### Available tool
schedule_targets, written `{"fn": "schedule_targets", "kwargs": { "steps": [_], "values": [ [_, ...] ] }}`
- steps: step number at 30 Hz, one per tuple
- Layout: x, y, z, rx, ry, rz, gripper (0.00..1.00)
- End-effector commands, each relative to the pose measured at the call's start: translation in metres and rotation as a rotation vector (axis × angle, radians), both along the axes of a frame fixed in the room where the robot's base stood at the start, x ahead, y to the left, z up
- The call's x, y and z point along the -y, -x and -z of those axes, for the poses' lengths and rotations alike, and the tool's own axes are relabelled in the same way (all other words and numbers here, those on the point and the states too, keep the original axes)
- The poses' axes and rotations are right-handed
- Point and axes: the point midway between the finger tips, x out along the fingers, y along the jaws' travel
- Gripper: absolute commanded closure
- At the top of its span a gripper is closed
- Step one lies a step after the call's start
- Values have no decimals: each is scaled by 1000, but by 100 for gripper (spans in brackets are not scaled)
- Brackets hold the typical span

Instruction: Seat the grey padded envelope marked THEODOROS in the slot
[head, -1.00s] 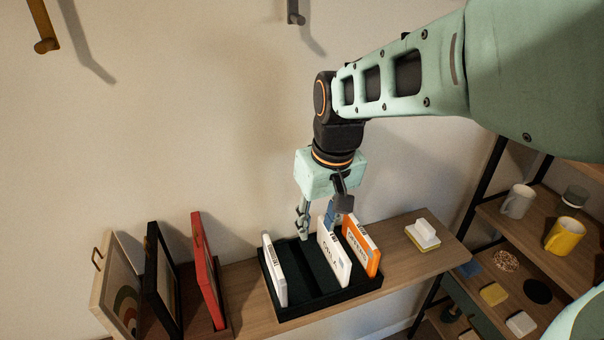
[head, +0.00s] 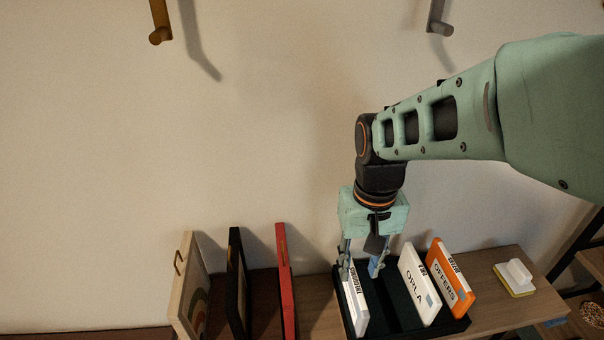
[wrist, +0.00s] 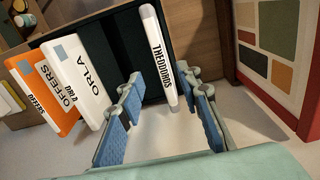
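The pale envelope marked THEODOROS (head: 356,300) stands on edge, slightly tilted, at the left end of the dark rack (head: 445,330). In the wrist view the envelope (wrist: 158,60) points up between the fingers, nearer the right one. My gripper (head: 361,266) is open, its blue-padded fingers spread to either side of the envelope's upper edge. In the wrist view my gripper (wrist: 165,115) shows a clear gap on the envelope's left; whether the right pad touches it I cannot tell. The envelope's lower edge is hidden in the rack.
The white ORLA envelope (head: 418,286) and orange OFFERS envelope (head: 450,280) stand at the rack's right, with empty slots left of ORLA. A red frame (head: 286,285) and black frame (head: 238,285) stand left of the rack.

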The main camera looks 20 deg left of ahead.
Motion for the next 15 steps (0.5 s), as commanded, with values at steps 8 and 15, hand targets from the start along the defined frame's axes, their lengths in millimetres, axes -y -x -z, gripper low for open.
{"fn": "schedule_targets", "kwargs": {
  "steps": [8,15],
  "values": [
    [-8,6,22,3,-4,-28,68],
    [-3,8,58,1,-1,-23,68]
  ]
}}
